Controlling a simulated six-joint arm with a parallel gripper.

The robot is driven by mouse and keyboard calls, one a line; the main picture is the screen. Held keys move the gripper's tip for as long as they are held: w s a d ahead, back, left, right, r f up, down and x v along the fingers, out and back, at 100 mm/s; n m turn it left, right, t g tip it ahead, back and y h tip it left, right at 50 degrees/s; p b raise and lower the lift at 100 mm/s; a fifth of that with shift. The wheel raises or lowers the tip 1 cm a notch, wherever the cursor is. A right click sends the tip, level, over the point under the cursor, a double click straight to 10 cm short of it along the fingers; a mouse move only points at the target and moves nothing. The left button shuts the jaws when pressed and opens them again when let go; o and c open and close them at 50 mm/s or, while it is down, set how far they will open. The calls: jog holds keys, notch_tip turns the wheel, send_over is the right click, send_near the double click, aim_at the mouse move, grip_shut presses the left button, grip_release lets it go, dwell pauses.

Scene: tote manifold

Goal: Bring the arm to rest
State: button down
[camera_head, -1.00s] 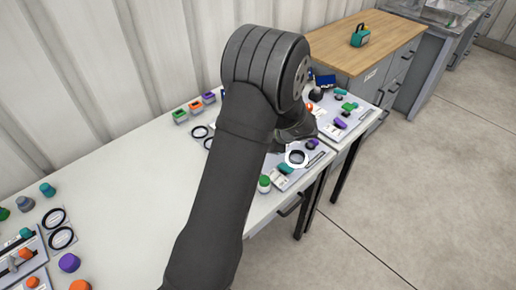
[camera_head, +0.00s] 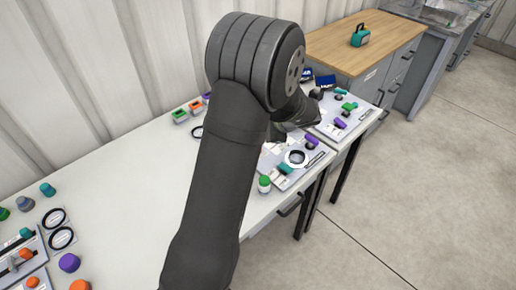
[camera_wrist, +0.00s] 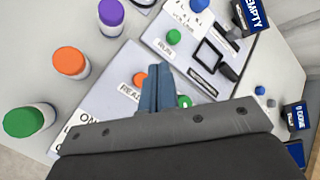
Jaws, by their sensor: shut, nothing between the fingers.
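My gripper (camera_wrist: 157,72) shows in the wrist view with its two blue-grey fingers together and nothing between them. I cannot tell the height of the fingertips above the panel. In the head view my dark arm reaches over the white bench (camera_head: 110,180), and its fingers cannot be made out there.
Orange (camera_wrist: 71,62), green (camera_wrist: 28,121) and purple-capped (camera_wrist: 111,17) jars stand beside the panel. An EMPTY sign (camera_wrist: 252,14) and a DONE sign (camera_wrist: 297,116) stand at the right. A wooden-topped cabinet (camera_head: 365,38) is beyond the bench.

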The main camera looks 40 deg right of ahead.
jog(key=shift+f, duration=0.15)
jog(key=shift+f, duration=1.15)
notch_tip(320, 180, up, 6)
jog(key=shift+r, duration=0.2)
jog(key=shift+f, duration=0.1)
